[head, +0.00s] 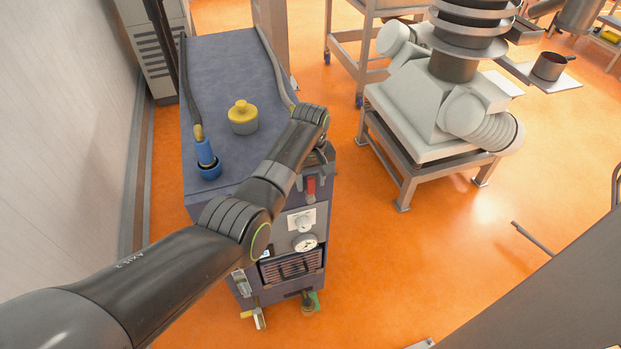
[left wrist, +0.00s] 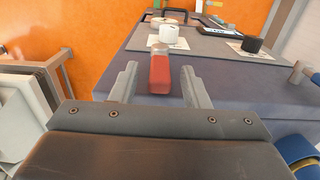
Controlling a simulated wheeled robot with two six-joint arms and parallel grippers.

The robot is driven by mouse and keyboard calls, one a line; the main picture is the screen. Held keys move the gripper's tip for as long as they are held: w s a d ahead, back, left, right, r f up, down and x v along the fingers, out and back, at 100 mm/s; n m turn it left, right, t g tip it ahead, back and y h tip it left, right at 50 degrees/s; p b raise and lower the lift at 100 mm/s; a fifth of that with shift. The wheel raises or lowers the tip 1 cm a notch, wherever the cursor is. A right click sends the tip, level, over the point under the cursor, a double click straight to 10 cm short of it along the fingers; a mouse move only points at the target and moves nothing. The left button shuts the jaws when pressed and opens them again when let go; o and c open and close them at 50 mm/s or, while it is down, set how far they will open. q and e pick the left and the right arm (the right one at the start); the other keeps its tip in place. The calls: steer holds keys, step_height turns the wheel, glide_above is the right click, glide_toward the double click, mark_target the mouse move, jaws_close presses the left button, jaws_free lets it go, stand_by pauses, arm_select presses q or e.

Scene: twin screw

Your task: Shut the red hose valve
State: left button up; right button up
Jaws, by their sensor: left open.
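The red hose valve handle (head: 311,187) is on the front of the blue cart (head: 225,65), near its top edge. It hangs below my left gripper in the head view. In the left wrist view the red handle (left wrist: 160,72) shows upright, with a pale metal top. My left gripper (left wrist: 158,84) is open, with one finger on each side of the handle and visible gaps between. In the head view the left gripper (head: 316,170) is partly hidden behind my wrist. My right gripper is not in view.
A yellow cap (head: 243,117) and a blue hose fitting (head: 207,160) stand on the cart top. A grey machine on a stand (head: 430,115) is at the right, with clear orange floor between.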

arm_select(q)
jaws_close()
